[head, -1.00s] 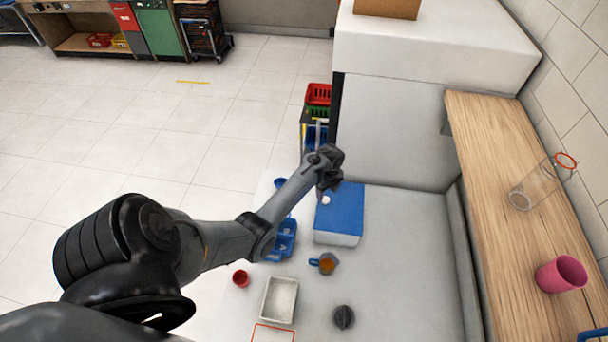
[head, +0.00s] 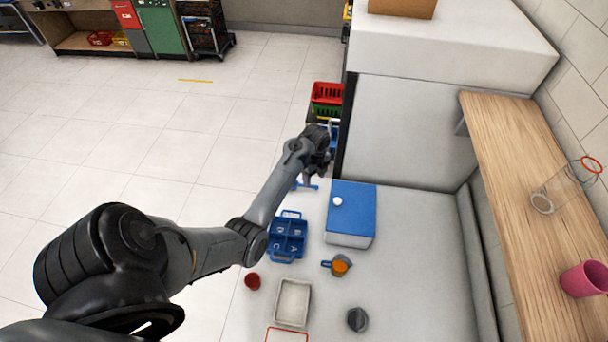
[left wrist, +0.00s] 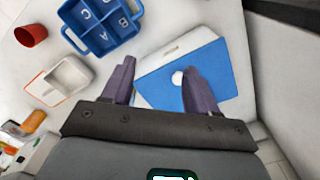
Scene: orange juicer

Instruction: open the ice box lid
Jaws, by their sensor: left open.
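The ice box (head: 348,239) is a white box with a flat blue lid (head: 357,212) and a small white knob (head: 337,201) near the lid's left edge. The lid lies shut on the box. My left gripper (head: 308,183) is to the upper left of the box in the head view. In the left wrist view the gripper (left wrist: 160,80) is open, its two dark fingers apart. The blue lid (left wrist: 160,90) shows there between and beyond the fingers, with the knob (left wrist: 177,78) beside the right finger. I cannot tell whether they touch. My right gripper is not in view.
A blue divided tray (head: 288,238), an orange-filled cup (head: 340,265), a red cup (head: 252,282), a white tray (head: 292,303) and a dark round object (head: 357,319) stand on the counter. A wooden shelf (head: 520,170) runs along the right. The counter right of the box is clear.

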